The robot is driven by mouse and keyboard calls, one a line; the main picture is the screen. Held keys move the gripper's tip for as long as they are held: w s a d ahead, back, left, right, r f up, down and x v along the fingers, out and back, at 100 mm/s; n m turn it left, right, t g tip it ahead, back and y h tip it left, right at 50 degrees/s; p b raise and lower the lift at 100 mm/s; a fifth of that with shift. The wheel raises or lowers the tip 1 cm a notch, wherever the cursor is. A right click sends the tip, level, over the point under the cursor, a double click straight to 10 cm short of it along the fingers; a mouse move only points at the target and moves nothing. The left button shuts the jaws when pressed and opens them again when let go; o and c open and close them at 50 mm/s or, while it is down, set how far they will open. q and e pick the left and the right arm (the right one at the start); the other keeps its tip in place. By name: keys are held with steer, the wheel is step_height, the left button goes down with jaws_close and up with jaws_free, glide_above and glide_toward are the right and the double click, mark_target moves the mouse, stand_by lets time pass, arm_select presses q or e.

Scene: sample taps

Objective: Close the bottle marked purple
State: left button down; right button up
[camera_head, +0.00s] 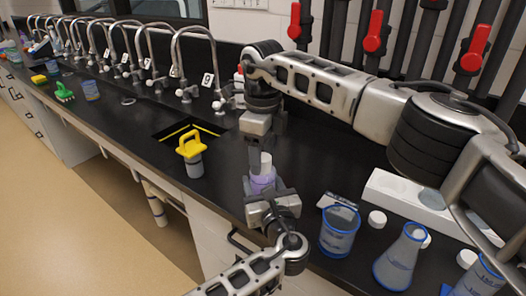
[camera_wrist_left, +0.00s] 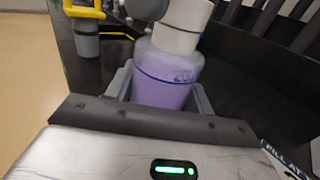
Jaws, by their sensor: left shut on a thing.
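The bottle with purple contents (camera_head: 262,183) stands upright near the counter's front edge. My left gripper (camera_head: 270,199) is shut around its body. In the left wrist view the bottle (camera_wrist_left: 165,85) sits between the grey fingers, with a white top (camera_wrist_left: 178,30) above its shoulder. My right gripper (camera_head: 259,155) points down over the bottle, its fingers at the white top (camera_head: 266,160). I cannot tell whether those fingers grip the top, or whether it is a cap fully seated on the neck. The label marking is partly seen and not readable.
A blue-rimmed beaker (camera_head: 339,231), a flask (camera_head: 400,257) and loose white caps (camera_head: 377,218) stand to the right, before a white block (camera_head: 408,197). A yellow-handled container (camera_head: 192,158) stands left, by the sink (camera_head: 170,133). Several taps (camera_head: 196,60) line the back.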

steer(key=shift+r, duration=0.1)
step_height(320, 180, up, 12)
stand_by(0.5)
arm_select(q)
steer(key=shift+c, duration=2.4)
jaws_free()
